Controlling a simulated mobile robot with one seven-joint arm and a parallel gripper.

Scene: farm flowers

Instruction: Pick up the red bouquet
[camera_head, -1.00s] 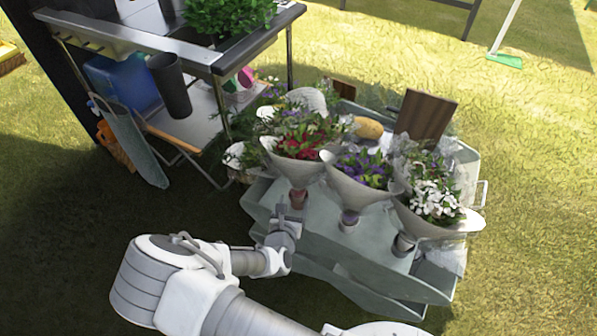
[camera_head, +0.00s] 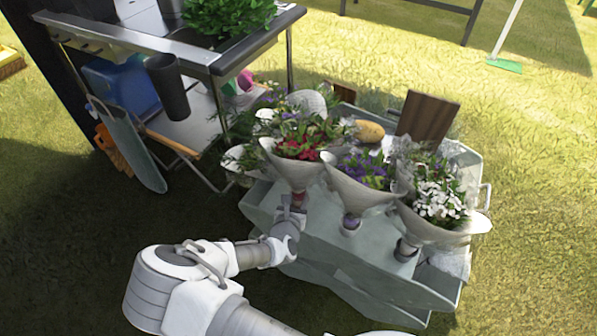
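The red bouquet (camera_head: 297,163) stands upright in a pale paper cone at the left of a front row of three on a grey-green metal cart (camera_head: 330,245). Its narrow wrapped stem is at the bottom of the cone. My gripper (camera_head: 294,203) is at this stem, just below the cone. The fingers are small and overlap the stem in the picture, so I cannot tell whether they are closed on it. A purple bouquet (camera_head: 362,172) stands just right of it, and a white bouquet (camera_head: 440,205) is farther right.
More bouquets and a yellow oval object (camera_head: 368,131) are behind the front row. A brown wooden board (camera_head: 427,118) stands at the back. A metal table (camera_head: 180,48) with a green plant (camera_head: 228,15) is at upper left. Grass is open at right.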

